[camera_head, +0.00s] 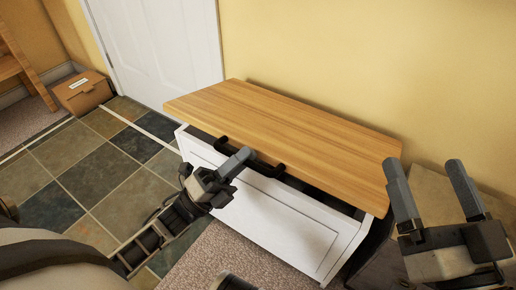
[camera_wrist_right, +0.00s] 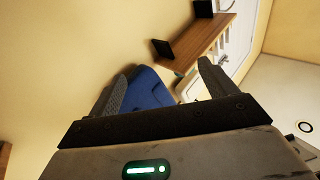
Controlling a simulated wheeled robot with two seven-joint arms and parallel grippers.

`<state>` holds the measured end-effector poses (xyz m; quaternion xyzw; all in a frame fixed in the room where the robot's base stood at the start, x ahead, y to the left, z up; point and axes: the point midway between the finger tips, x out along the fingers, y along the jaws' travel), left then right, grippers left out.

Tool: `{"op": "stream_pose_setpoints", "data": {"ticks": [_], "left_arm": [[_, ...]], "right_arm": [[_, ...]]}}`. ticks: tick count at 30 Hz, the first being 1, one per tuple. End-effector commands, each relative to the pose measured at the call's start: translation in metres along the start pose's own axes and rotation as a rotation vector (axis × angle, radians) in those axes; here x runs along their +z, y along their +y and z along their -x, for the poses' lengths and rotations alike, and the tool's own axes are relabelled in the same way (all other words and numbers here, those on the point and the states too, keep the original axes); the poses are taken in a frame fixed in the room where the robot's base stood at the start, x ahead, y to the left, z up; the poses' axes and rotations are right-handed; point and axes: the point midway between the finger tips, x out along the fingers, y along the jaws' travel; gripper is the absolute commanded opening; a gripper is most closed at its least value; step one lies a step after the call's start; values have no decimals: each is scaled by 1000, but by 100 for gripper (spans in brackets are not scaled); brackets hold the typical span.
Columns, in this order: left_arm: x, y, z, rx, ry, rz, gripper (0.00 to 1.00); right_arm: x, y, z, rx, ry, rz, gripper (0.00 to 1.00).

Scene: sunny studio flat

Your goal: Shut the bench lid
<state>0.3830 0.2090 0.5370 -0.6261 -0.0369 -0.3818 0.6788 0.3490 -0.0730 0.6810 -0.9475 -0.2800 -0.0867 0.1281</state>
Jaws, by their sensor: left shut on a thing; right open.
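The bench has a wooden lid (camera_head: 290,125) above a white box (camera_head: 265,215). A dark gap shows between the lid's front edge and the box, so the lid looks slightly raised. A dark handle (camera_head: 268,170) runs along the lid's front edge. My left gripper (camera_head: 244,157) is shut on the handle, near its middle, and hides part of it. My right gripper (camera_head: 427,172) is open and empty, off to the right of the bench. Its open fingers also show in the right wrist view (camera_wrist_right: 165,85).
A cardboard box (camera_head: 83,92) sits on the floor at the left, near a white door (camera_head: 160,50). A yellow wall stands behind the bench. The right wrist view shows a blue thing (camera_wrist_right: 148,95) and a wooden shelf (camera_wrist_right: 205,42). Tiled floor lies open at the left.

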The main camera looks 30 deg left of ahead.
Motion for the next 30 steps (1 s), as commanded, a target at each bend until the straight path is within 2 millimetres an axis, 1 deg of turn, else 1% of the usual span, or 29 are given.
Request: {"op": "stream_pose_setpoints", "data": {"ticks": [1, 5, 16, 17, 18, 27, 30], "left_arm": [[-1, 6, 5, 13, -7, 3, 0], [1, 7, 10, 16, -15, -2, 0], [2, 7, 10, 14, -16, -4, 0], [2, 7, 10, 14, -16, -4, 20], [2, 7, 10, 14, -16, -4, 23], [2, 6, 9, 11, -16, -6, 23], [2, 6, 12, 12, -16, -6, 23]], "right_arm": [[-1, 0, -1, -6, 17, 19, 84], [-6, 0, -2, -12, 41, 45, 84], [-8, -1, -2, -13, 48, 50, 84], [-8, -1, -2, -13, 48, 50, 84], [-8, -1, -2, -13, 48, 50, 84], [-8, 0, -2, -13, 48, 50, 84], [-8, 0, -2, -13, 47, 49, 84]]}}
